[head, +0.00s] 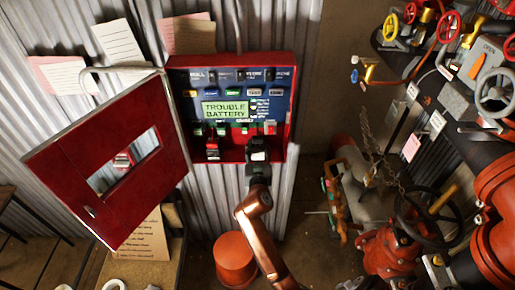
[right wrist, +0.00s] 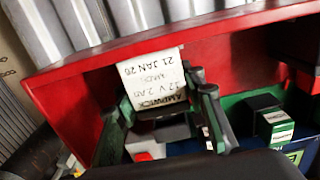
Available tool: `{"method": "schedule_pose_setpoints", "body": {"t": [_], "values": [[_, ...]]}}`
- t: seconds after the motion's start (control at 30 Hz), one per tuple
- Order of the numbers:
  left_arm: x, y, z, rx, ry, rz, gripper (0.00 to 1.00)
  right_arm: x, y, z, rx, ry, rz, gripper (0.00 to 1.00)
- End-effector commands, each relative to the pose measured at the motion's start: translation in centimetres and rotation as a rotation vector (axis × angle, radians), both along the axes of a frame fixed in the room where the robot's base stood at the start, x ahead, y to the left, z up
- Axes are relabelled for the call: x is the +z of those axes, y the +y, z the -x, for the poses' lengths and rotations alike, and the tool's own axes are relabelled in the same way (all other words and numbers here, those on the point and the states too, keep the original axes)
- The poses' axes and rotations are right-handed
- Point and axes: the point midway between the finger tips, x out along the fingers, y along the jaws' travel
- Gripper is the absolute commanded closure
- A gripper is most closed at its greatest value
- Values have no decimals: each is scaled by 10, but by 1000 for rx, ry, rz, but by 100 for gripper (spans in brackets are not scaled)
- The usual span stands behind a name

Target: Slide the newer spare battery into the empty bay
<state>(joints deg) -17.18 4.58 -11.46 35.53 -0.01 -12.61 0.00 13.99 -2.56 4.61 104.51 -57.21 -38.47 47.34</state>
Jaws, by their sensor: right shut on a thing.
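The open red panel box (head: 291,105) hangs on the corrugated wall, with a lit display (head: 225,109) reading "TROUBLE BATTERY". My right gripper (head: 258,150) is at the lower right of the box. In the right wrist view, my right gripper (right wrist: 165,115) is shut on a battery (right wrist: 152,80). Its white label appears upside down and reads "21 JAN 20", "12 V 2 AH" and "AMPWICK". The battery is at the box's lower lip; how deep it sits is hidden. A red-and-black item (head: 212,149) stands at the box's lower left. My left gripper is not in view.
The red door (head: 70,165) swings open to the left, with a window. Paper notes (head: 118,42) hang above it. A red bucket (head: 236,262) stands below the box. Red pipes and valves (head: 390,245) crowd the right. Green terminal blocks (right wrist: 265,118) sit beside the gripper.

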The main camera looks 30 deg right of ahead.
Motion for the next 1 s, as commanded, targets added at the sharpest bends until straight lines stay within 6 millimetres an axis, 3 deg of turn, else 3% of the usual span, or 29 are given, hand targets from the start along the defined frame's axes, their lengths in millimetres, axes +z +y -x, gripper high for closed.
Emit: {"method": "schedule_pose_setpoints", "body": {"t": [0.23, 0.27, 0.53, 0.87, 1.0], "values": [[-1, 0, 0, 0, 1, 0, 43, 4, -2, -5, 1, -6, 3, 100], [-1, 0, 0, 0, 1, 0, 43, 4, -3, -5, 1, -6, 3, 62], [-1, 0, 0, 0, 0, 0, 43, 2, -2, -5, 1, -3, 2, 44], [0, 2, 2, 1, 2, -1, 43, -2, -2, -3, 0, 3, -2, 43], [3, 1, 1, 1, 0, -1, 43, -1, 4, 7, 0, 4, 0, 43]]}}
